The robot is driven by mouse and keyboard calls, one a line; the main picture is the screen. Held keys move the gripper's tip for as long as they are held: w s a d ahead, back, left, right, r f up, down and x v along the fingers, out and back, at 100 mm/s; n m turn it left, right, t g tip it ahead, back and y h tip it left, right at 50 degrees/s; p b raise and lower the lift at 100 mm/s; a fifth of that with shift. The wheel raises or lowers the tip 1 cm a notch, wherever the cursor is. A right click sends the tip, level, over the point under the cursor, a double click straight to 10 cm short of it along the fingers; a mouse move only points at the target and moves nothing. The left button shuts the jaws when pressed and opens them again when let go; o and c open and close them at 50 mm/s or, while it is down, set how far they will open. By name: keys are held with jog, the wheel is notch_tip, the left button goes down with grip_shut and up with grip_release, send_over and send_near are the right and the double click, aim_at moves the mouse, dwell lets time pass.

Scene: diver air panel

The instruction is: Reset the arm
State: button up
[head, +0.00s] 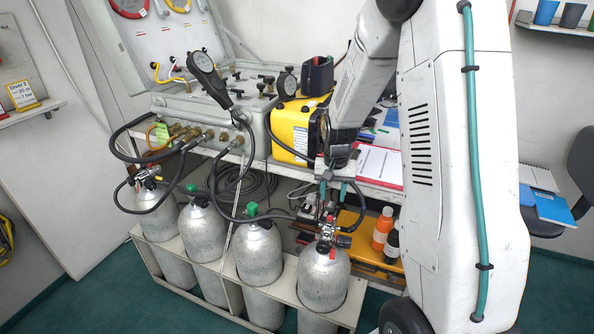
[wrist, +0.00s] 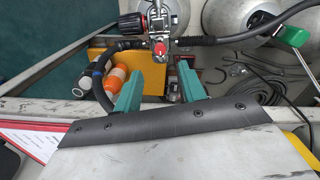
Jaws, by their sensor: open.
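My gripper (head: 338,192) hangs low at the front edge of the bench, at the end of my white arm. In the wrist view its two teal fingers (wrist: 159,72) stand apart with nothing between them. Past the fingertips is the red-and-black valve (wrist: 158,28) of the rightmost grey cylinder (head: 325,278). In the head view this valve (head: 328,235) is just below my gripper, with a black hose on it. I see a gap between the fingers and the valve in the wrist view.
Several grey cylinders stand in a white rack (head: 205,268); two have green caps (head: 252,209). The bench holds an open panel case (head: 205,105), a yellow box (head: 297,130) and a clipboard (head: 380,165). Orange and black bottles (head: 383,228) stand below. Black hoses loop near my gripper.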

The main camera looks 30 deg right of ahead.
jog(key=s+a+r+n, duration=0.2)
jog(key=s+a+r, duration=0.3)
jog(key=s+r, duration=0.2)
jog(key=s+a+r+n+t, duration=0.1)
jog(key=s+a+r+n, duration=0.1)
jog(key=s+a+r, duration=0.4)
jog(key=s+a+r+n, duration=0.3)
jog(key=s+a+r, duration=0.2)
jog(key=s+r, duration=0.5)
jog(key=shift+s+a+r, duration=0.15)
jog(key=shift+s+a, duration=0.25)
jog(key=shift+s, duration=1.9)
